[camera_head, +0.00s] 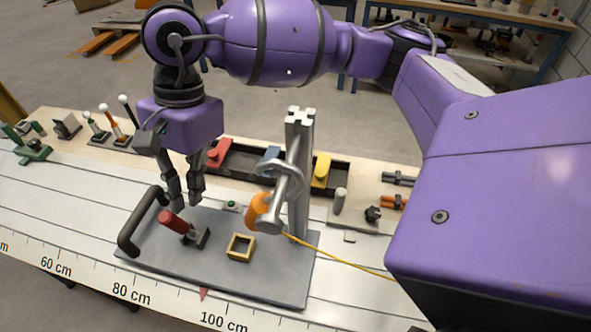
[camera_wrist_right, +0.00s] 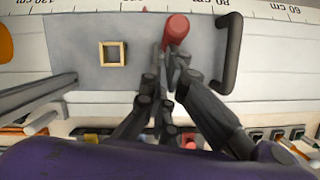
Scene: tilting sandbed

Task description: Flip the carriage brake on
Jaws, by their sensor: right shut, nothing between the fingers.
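The carriage is a flat grey plate (camera_head: 270,280) on the white rail, with a black bar handle (camera_head: 131,235) at its left end. The brake is a lever with a red grip (camera_head: 173,222) on a small dark base; the grip tilts toward the left, near the handle. The red grip also shows in the wrist view (camera_wrist_right: 176,27). My right gripper (camera_head: 183,203) is shut and empty, pointing down just behind the brake lever. In the wrist view its fingertips (camera_wrist_right: 171,75) come close to the lever; contact cannot be told. My left gripper is not in view.
A metal post (camera_head: 299,150) with a clamp and an orange object (camera_head: 257,210) stands on the carriage. A small brass square frame (camera_head: 241,247) sits in front of it. A black tray (camera_head: 240,163) lies behind. A scale marked in centimetres runs along the front edge.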

